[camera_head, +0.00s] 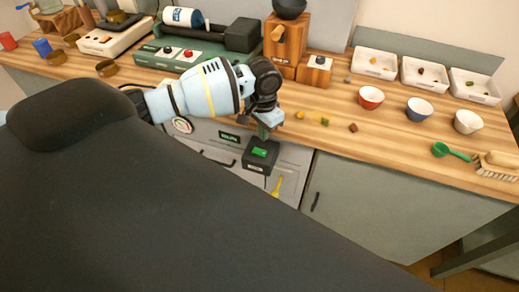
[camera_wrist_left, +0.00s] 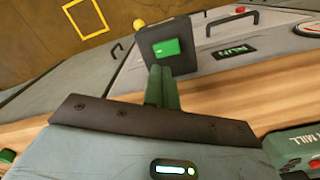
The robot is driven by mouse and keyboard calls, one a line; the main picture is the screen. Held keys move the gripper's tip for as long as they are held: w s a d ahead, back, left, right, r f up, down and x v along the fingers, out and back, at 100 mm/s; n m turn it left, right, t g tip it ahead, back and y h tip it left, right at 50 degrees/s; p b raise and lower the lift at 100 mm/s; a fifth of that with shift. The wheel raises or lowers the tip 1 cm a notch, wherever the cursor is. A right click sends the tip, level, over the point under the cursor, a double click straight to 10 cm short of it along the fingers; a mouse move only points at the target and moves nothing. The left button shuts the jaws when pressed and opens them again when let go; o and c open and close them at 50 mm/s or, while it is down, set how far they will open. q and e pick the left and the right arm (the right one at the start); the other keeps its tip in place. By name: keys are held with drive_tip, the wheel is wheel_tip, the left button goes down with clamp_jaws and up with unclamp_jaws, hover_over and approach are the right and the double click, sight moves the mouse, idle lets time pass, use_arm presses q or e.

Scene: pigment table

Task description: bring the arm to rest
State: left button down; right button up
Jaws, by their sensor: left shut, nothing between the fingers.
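My left gripper (camera_head: 264,131) hangs at the front edge of the wooden worktop, its arm coming in from the left over the counter. In the left wrist view its two green fingers (camera_wrist_left: 162,88) lie together with nothing between them. The fingertips are close to a black box with a green face (camera_head: 260,155), which also shows past the fingers in the wrist view (camera_wrist_left: 166,48). I cannot tell whether they touch it. My right gripper is not in view.
The worktop (camera_head: 335,105) holds a green mill (camera_head: 185,52) and a wooden grinder (camera_head: 287,42) behind the arm. To the right are a red bowl (camera_head: 371,97), a blue bowl (camera_head: 419,109), a white bowl (camera_head: 467,121), white trays (camera_head: 424,76), a green scoop (camera_head: 450,151) and a brush (camera_head: 497,165).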

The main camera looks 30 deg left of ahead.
use_arm(q)
drive_tip(key=s+d+f+t+h, duration=0.25)
drive_tip(key=s+d+f, duration=0.25)
drive_tip(key=d+f, duration=0.3)
drive_tip(key=s+d+f+t+h, duration=0.2)
drive_tip(key=s+d+f+h, duration=0.1)
drive_tip(key=s+d+f, duration=0.4)
drive_tip(key=s+a+f+t+y, duration=0.1)
drive_tip(key=s+a+t, duration=0.1)
drive_tip(key=s, duration=0.6)
drive_tip(key=s+a+f+n+t+y, duration=0.1)
drive_tip(key=s+a+f+t+y, duration=0.1)
drive_tip(key=s, duration=0.6)
drive_tip(key=shift+a+t, duration=0.45)
drive_tip(key=shift+a, duration=0.5)
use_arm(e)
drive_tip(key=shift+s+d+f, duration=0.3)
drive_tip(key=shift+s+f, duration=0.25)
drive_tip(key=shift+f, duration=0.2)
